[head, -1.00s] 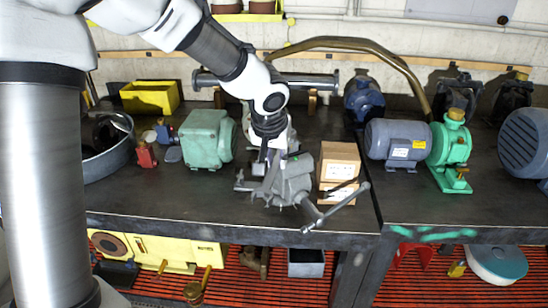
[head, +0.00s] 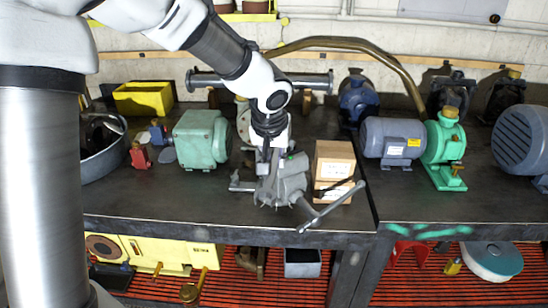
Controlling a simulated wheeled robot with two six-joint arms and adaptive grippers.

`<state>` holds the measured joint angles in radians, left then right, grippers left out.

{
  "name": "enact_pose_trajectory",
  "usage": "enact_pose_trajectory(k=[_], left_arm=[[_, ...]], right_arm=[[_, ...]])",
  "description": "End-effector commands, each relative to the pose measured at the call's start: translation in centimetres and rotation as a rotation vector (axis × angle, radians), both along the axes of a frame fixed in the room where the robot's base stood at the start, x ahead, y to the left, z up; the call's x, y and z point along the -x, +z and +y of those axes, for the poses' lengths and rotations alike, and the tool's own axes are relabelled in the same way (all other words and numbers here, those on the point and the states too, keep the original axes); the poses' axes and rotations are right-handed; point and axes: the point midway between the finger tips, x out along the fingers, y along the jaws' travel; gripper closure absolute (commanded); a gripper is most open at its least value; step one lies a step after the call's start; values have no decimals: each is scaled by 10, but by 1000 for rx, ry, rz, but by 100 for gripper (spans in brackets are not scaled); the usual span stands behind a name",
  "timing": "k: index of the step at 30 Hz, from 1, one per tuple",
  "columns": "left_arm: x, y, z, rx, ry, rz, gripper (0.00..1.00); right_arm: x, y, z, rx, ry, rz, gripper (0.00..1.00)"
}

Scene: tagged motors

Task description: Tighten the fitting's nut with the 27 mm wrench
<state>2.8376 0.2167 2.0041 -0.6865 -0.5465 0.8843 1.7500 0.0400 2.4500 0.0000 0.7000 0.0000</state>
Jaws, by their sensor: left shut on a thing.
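My left gripper (head: 266,158) points down over the grey bench vise (head: 288,182) at the front of the left bench. It is shut on a thin grey tool at the vise, which looks like the wrench. The size mark on it is too small to read. The fitting and its nut cannot be picked out; the gripper and the vise's grey parts cover that spot. Whether the wrench sits around the nut cannot be told. My right gripper is not in view.
The vise's long handle (head: 331,207) sticks out over the front edge. Cardboard boxes (head: 334,160) stand right of the vise. A green motor (head: 201,139) stands left, a grey motor (head: 393,138) and green pump (head: 441,153) right. The front left bench top (head: 170,200) is clear.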

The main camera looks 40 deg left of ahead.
Motion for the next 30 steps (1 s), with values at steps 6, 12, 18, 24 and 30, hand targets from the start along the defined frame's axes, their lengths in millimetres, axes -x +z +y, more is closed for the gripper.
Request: enact_pose_trajectory(k=[6, 12, 18, 24, 30], left_arm=[[0, 1, 0, 0, 0, -1, 100], [0, 6, 0, 0, 0, -2, 100], [0, 11, 0, 0, 0, -2, 100], [0, 15, 0, -1, 0, -2, 100], [0, 15, 0, -1, 0, -2, 100]], right_arm=[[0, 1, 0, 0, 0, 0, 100], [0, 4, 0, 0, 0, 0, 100], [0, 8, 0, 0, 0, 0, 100], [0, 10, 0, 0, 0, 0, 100], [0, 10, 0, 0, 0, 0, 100]])
